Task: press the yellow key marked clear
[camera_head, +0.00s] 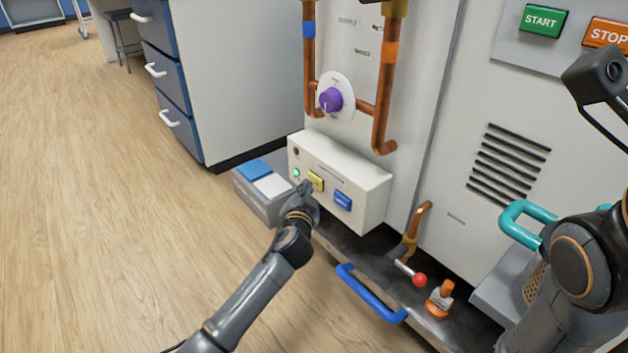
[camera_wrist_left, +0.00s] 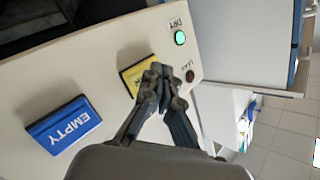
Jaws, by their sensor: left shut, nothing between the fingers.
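The yellow key (camera_head: 316,181) sits on the front of a white control box (camera_head: 362,192), between a small green light and a blue key. It also shows in the left wrist view (camera_wrist_left: 133,73), where my gripper hides most of its lettering. My left gripper (camera_head: 304,189) is shut and empty, with its fingertips right at the yellow key. In the left wrist view the fingertips (camera_wrist_left: 166,74) overlap the key's right edge. I cannot tell whether they touch it. My right gripper is not in view, though part of my right arm shows at the right.
The blue key marked EMPTY (camera_wrist_left: 63,125) is beside the yellow one. A green light (camera_wrist_left: 180,38) and a dark red light (camera_wrist_left: 190,76) are on the same panel. A grey bin (camera_head: 262,195) stands left of the box. A blue handle (camera_head: 370,294) and red-knobbed lever (camera_head: 419,280) are below.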

